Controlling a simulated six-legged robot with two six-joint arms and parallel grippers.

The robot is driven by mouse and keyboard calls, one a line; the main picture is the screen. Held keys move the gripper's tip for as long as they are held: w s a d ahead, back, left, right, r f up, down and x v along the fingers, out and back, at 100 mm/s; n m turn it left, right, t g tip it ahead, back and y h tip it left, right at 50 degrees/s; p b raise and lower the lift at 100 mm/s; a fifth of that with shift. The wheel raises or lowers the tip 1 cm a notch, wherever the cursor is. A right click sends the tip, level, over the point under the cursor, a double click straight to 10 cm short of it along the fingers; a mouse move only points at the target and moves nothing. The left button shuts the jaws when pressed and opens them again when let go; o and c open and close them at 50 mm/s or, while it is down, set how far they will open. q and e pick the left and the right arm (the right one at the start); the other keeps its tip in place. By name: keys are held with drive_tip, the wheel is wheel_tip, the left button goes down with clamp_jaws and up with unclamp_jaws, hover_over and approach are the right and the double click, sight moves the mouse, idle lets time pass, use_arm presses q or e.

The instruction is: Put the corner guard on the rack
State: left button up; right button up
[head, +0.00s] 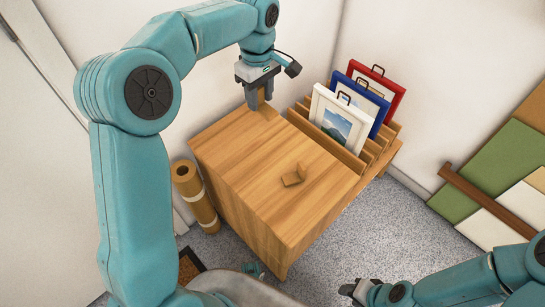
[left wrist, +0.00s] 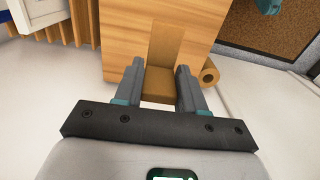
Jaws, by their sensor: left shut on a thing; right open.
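My left gripper (head: 259,97) is shut on a brown cardboard corner guard (left wrist: 160,84), held above the far left part of the wooden cabinet top. The guard shows between both fingers in the left wrist view; in the head view the fingers partly hide it. The slotted wooden rack (head: 341,154) is at the cabinet's right side, to the right of my left gripper. My right gripper (head: 352,289) is open and low at the bottom right, away from the cabinet.
White (head: 338,122), blue (head: 364,89) and red (head: 385,84) framed prints stand upright in the rack. A brown roll (head: 194,195) stands left of the wooden cabinet (head: 235,160). Coloured boards (head: 495,165) lean at the right. The middle of the cabinet top is mostly clear.

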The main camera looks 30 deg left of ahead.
use_arm(q)
wheel_tip(320, 180, down, 19)
drive_tip(key=b, duration=0.5)
drive_tip(key=shift+s+r, duration=0.15)
drive_tip(key=shift+r, duration=0.05)
drive_tip(key=shift+f, duration=0.1)
drive_tip(key=shift+f+b, duration=0.15)
drive_tip(key=shift+b, duration=0.15)
drive_tip(key=o, duration=1)
